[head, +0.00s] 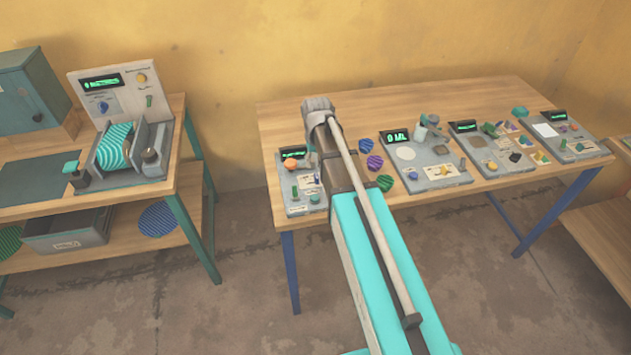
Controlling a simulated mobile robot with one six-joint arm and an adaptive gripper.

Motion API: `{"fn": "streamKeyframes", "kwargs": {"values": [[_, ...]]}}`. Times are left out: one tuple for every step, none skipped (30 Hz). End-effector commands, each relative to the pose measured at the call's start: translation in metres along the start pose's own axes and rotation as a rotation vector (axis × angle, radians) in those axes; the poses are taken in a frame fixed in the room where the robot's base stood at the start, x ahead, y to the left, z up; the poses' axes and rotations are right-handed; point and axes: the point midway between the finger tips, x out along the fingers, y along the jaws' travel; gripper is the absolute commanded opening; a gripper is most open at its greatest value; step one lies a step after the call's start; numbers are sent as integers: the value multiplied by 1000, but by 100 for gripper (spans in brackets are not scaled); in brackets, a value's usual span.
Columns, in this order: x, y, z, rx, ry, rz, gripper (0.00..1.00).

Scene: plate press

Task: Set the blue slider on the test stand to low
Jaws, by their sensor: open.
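I cannot make out a blue slider for certain, nor tell which unit is the test stand. The leftmost panel (301,208) on the long table has a green display, an orange knob (290,165) and a small green lever (295,192). My arm crosses in front of its right side and hides part of it. My gripper (314,154) is close above this panel, mostly hidden by my arm; it is open, with nothing seen in it.
The long wooden table (470,97) also carries two middle panels (408,178) (506,163) and several striped discs (374,162). A press unit (115,92) with a blue knob (103,106) stands on the left bench. Clear floor (245,290) separates bench and table.

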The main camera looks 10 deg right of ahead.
Motion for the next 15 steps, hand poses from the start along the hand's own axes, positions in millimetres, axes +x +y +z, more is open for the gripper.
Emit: {"fn": "streamKeyframes", "kwargs": {"values": [[8,0,0,0,0,0,54],[10,0,0,0,0,0,54],[14,0,0,0,0,0,54],[16,0,0,0,0,0,54],[18,0,0,0,0,0,54],[21,0,0,-1,0,0,54],[24,0,0,-1,0,0,54],[26,0,0,-1,0,0,54],[29,0,0,-1,0,0,54],[31,0,0,-1,0,0,54],[34,0,0,-1,0,0,54],[37,-1,0,-1,0,0,54],[39,-1,0,-1,0,0,54],[41,-1,0,-1,0,0,54],[44,-1,0,-1,0,0,54]]}}
